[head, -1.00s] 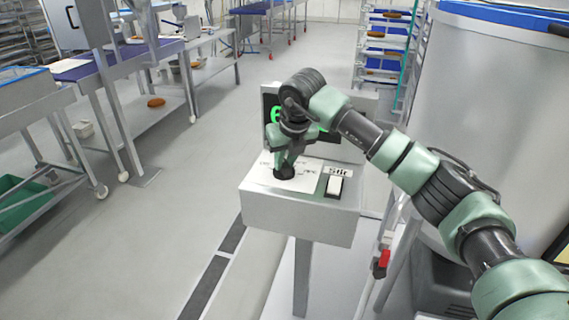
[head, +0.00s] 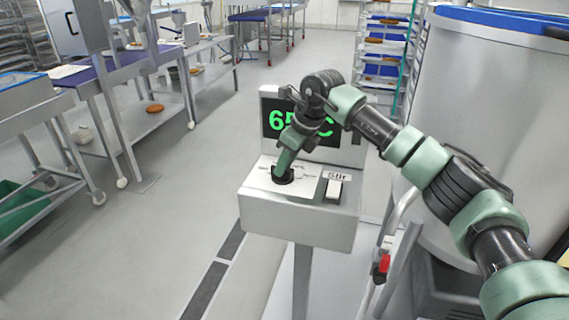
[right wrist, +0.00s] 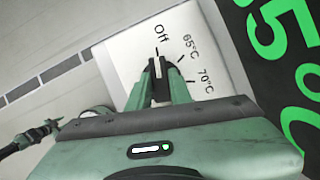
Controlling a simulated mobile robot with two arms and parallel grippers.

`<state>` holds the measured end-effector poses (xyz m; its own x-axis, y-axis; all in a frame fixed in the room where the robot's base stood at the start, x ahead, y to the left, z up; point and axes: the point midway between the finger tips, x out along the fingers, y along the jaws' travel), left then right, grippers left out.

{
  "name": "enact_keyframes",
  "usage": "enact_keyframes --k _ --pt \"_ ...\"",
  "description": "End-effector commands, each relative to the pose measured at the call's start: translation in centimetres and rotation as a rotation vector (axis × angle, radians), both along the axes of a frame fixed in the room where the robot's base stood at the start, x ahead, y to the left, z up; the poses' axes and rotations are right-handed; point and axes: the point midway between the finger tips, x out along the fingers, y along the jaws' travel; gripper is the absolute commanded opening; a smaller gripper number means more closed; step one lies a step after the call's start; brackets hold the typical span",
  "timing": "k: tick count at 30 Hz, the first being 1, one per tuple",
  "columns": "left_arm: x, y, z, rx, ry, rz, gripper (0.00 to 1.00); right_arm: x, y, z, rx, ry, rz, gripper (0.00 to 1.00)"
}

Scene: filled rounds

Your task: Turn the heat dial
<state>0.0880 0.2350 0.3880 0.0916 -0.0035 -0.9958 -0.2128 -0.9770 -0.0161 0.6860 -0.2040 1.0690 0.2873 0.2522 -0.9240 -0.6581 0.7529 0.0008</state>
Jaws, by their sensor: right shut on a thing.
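The heat dial (right wrist: 158,70) is a black knob with a white pointer line, on the sloped top of a grey control box (head: 297,220). Its scale reads Off, 65°C and 70°C in the right wrist view. The pointer line runs up the picture, towards the Off side; its exact mark is hard to tell. In the head view the dial (head: 283,179) is mostly under my right gripper (head: 284,168). This gripper, also in the right wrist view (right wrist: 160,88), is shut on the dial. The display (head: 273,124) shows green 65 and C, partly covered by my wrist.
A white switch (head: 334,189) labelled Stir sits right of the dial. A large steel vessel (head: 480,90) stands to the right, with a red-ended handle (head: 383,263) below. Tables line the left.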

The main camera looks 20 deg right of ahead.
Motion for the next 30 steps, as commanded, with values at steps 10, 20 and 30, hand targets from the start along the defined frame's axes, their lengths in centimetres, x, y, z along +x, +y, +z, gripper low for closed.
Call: enact_keyframes --k 10,20,30 --pt "0.0 0.0 0.0 0.0 -0.001 0.0 0.42 0.1 0.0 0.2 0.001 -0.004 0.013 0.0" --pt "0.0 0.0 0.0 0.0 -0.001 0.0 0.42 0.1 0.0 0.2 0.0 -0.003 0.012 0.42" --pt "0.0 0.0 -0.4 0.0 0.0 0.0 0.42 -0.3 -0.4 1.3 -0.001 -0.005 0.011 0.42"
